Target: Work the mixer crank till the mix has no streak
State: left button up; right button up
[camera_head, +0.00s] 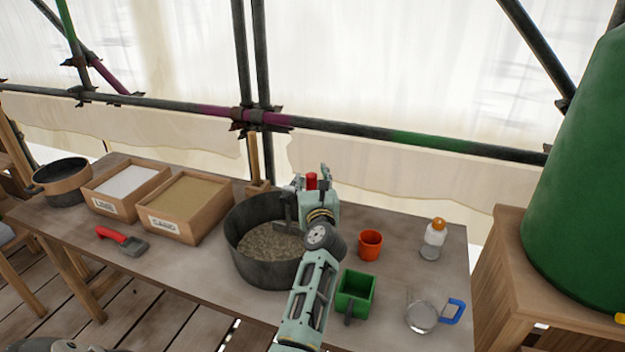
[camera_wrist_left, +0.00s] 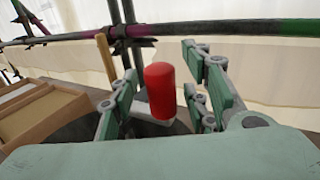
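The mixer is a dark round tub (camera_head: 262,272) on the table in the head view. The mix (camera_head: 268,243) in it looks grey-brown and speckled; part is hidden by the mixer's metal parts and my arm, and I cannot make out clear streaks. The red crank handle (camera_head: 311,181) stands upright above the tub's far right side. My left gripper (camera_head: 312,187) is at the handle. In the left wrist view, the red handle (camera_wrist_left: 160,91) stands between the spread fingers, with a gap showing on both sides. My right gripper is not in view.
Boxes of white lime (camera_head: 109,206) and sand (camera_head: 166,225) stand left, with a red-handled trowel (camera_head: 122,241) before them. An orange cup (camera_head: 370,245), green scoop box (camera_head: 355,294), glass jug (camera_head: 422,317) and orange-capped bottle (camera_head: 433,240) stand right of the tub. Scaffold poles run behind.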

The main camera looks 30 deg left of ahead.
pick_arm(q)
jog(key=shift+w+f, duration=0.1)
grip_shut()
dwell(0.3)
